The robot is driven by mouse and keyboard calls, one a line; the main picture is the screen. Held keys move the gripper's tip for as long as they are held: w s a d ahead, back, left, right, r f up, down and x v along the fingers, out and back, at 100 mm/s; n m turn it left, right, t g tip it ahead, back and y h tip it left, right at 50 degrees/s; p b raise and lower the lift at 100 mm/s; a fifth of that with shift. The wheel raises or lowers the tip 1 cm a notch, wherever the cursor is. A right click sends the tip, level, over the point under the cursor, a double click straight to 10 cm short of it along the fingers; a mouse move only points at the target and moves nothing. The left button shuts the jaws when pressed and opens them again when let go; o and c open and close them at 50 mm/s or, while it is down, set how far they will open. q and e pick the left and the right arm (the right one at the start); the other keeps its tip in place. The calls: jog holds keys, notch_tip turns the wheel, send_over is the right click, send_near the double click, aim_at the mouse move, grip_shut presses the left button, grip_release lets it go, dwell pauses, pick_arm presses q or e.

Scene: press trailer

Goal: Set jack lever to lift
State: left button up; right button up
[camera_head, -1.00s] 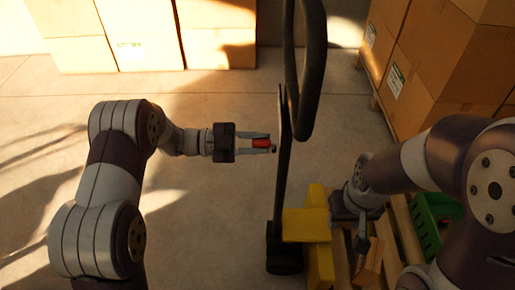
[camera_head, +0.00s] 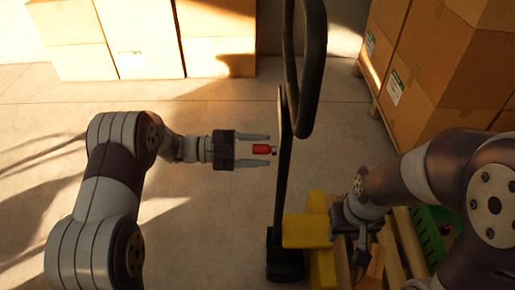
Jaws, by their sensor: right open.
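The pallet jack's black handle (camera_head: 309,80) rises in a loop above a dark post at the middle of the view. The small red jack lever (camera_head: 263,149) is left of the post and points left. My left gripper (camera_head: 266,150) is open, with one finger above the lever and one below it in the picture. Gaps show between the lever and both fingers. My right gripper (camera_head: 362,244) is open near the yellow jack body (camera_head: 307,231) at the lower right. Its fingers are partly hard to make out.
Stacked cardboard boxes (camera_head: 466,55) stand at the right, and more boxes (camera_head: 140,40) stand along the back. A green crate (camera_head: 430,229) sits at the lower right on wooden slats. The floor between my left arm and the back boxes is clear.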

pick_arm(q)
jog(key=a, duration=1.2)
jog(key=shift+a, duration=0.35)
jog(key=shift+w, duration=0.1)
